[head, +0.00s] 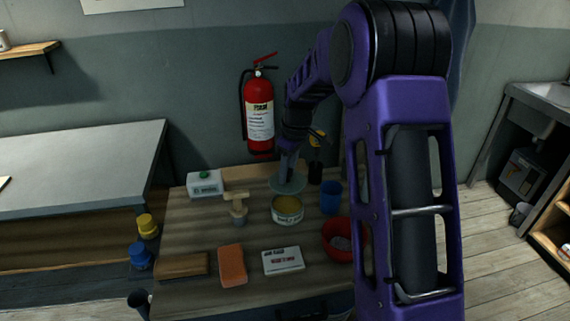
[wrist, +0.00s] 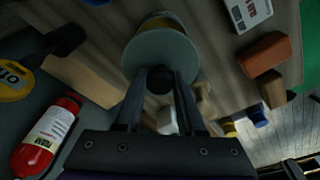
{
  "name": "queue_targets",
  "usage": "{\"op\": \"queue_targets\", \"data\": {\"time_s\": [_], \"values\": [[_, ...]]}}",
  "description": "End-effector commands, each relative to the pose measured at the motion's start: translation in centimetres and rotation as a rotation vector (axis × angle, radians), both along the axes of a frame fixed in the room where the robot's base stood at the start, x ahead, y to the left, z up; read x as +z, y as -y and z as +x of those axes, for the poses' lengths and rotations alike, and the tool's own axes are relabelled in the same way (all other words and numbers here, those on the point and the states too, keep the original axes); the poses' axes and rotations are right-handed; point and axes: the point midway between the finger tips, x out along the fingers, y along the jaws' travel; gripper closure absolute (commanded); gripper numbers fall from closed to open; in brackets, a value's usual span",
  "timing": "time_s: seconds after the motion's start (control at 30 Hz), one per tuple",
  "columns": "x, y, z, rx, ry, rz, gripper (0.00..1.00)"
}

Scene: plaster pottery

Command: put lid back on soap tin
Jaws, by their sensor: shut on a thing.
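The soap tin (head: 287,211) stands open on the wooden table, with yellow soap showing inside. The lid (head: 287,184), a grey-green disc, is held above the tin and slightly behind it, apart from the rim in the head view. My gripper (head: 287,170) is shut on the lid's knob from above. In the wrist view, my gripper (wrist: 160,82) has its fingers closed around the dark knob at the centre of the lid (wrist: 150,52). The lid hides most of the tin (wrist: 160,20) there.
A blue cup (head: 331,197) and a red bowl (head: 338,240) stand to the right of the tin. A wooden tool in a small pot (head: 238,208) stands left. An orange sponge (head: 232,265) and a white box (head: 283,260) lie in front. A dark cup (head: 315,172) stands behind.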

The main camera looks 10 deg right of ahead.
Motion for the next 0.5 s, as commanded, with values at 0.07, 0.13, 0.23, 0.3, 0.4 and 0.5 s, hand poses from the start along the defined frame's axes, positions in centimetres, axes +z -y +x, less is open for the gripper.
{"op": "queue_targets", "data": {"time_s": [0.07, 0.13, 0.23, 0.3, 0.4, 0.5], "values": [[-0.2, 0.0, 0.0, 0.000, 0.000, 0.000, 1.00], [-0.4, 0.0, 0.0, 0.000, 0.000, 0.000, 1.00], [-1.0, 0.0, 0.0, 0.000, -0.001, 0.000, 1.00], [-1.5, 0.0, 0.0, 0.000, -0.001, 0.000, 1.00], [-2.5, 0.0, 0.0, 0.000, -0.001, -0.001, 1.00], [-3.7, 0.0, 0.0, 0.000, -0.001, -0.001, 1.00]]}}
